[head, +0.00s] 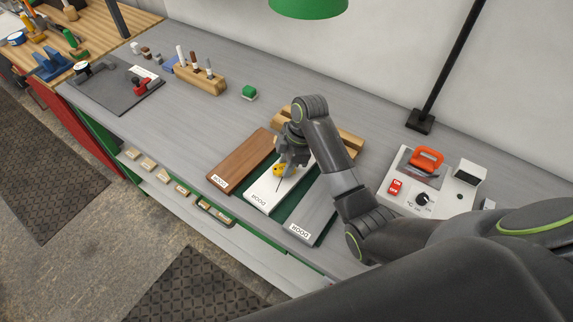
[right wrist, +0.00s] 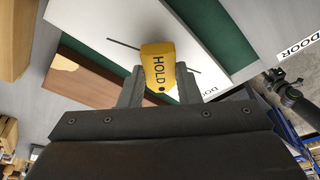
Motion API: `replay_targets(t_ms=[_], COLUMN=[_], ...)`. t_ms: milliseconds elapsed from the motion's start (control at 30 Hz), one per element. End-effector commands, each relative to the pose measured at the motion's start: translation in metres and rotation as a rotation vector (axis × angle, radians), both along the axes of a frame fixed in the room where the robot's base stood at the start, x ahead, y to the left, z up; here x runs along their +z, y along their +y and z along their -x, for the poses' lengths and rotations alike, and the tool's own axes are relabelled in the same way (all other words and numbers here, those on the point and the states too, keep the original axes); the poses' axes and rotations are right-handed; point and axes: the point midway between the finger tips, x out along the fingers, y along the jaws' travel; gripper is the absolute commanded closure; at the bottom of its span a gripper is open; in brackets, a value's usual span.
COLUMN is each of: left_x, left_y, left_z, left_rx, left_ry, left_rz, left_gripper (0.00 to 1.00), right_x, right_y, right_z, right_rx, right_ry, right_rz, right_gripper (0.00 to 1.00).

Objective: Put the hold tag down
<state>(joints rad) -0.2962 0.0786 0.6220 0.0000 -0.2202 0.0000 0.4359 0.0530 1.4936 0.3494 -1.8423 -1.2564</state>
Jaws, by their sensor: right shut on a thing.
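The yellow hold tag (head: 278,170) is between the fingers of my right gripper (head: 284,166), over the white board (head: 258,196). In the right wrist view the tag (right wrist: 158,62) shows the word HOLD, and a finger stands on each side of it. My right gripper (right wrist: 159,88) is shut on the tag. A thin dark line shows on the white board by the tag. I cannot tell whether the tag touches the board.
A brown board (head: 240,160) lies left of the white one and a grey board (head: 316,208) lies right. A device with an orange handle (head: 427,160) stands at the right.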

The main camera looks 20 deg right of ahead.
Motion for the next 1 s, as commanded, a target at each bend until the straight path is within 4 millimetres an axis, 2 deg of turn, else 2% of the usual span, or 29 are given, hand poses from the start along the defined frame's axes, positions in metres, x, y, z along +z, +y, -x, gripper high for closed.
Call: replay_targets(t_ms=[100, 467, 500, 633, 1000], left_x=[0.0032, 0.0017, 0.0019, 0.0020, 0.0017], left_y=[-0.0002, 0.0000, 0.0000, 0.0000, 0.0001], left_z=[0.0016, 0.0034, 0.0034, 0.0038, 0.0043], left_rx=[0.000, 0.001, 0.001, 0.001, 0.001], left_ry=[0.002, 0.004, 0.004, 0.005, 0.006], left_rz=[0.000, 0.000, 0.000, 0.000, -0.001], left_gripper=[0.64, 0.64, 0.64, 0.64, 0.64], right_x=[-0.0105, -0.0152, -0.0148, -0.0146, -0.0100], right_y=[0.0003, 0.0001, 0.0001, 0.0000, -0.0006], right_z=[0.0006, 0.0004, 0.0002, 0.0002, -0.0003], right_rx=[0.000, 0.000, 0.001, 0.001, 0.000], right_ry=[0.001, 0.000, 0.000, 0.000, -0.003], right_rz=[0.000, 0.000, 0.000, 0.000, 0.000], right_gripper=[0.92, 0.92, 0.66, 0.49, 0.48])
